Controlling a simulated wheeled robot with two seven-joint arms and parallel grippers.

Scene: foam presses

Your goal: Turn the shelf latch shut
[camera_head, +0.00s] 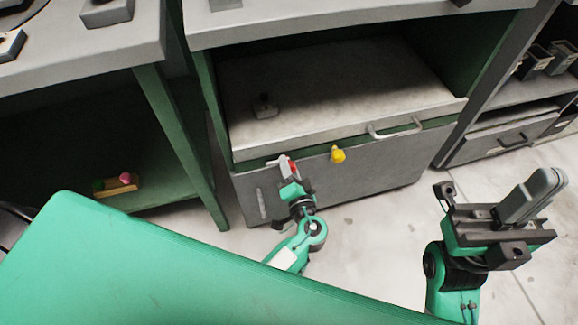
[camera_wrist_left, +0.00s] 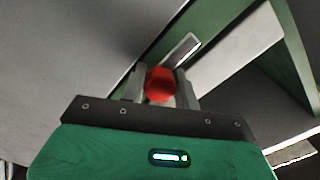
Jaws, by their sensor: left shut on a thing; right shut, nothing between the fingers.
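The grey shelf (camera_head: 335,85) sits in the green-framed press, with a bar handle (camera_head: 395,129) at its front right. The shelf latch shows a red knob (camera_head: 292,165) at the shelf's front left, and a pale metal bar beside it. My left gripper (camera_head: 287,167) is shut on the red knob. In the left wrist view the red knob (camera_wrist_left: 160,85) lies between the two fingers, with the metal bar (camera_wrist_left: 182,50) just beyond. The fingers partly hide the latch. My right gripper (camera_head: 538,190) is shut and empty, well to the right, over the floor.
A yellow knob (camera_head: 338,155) is on the front panel, right of the latch. A small dark object (camera_head: 264,106) sits on the shelf. A green-legged table (camera_head: 80,45) stands at left, with a wooden piece (camera_head: 117,184) on its lower shelf. Pale floor is free at front right.

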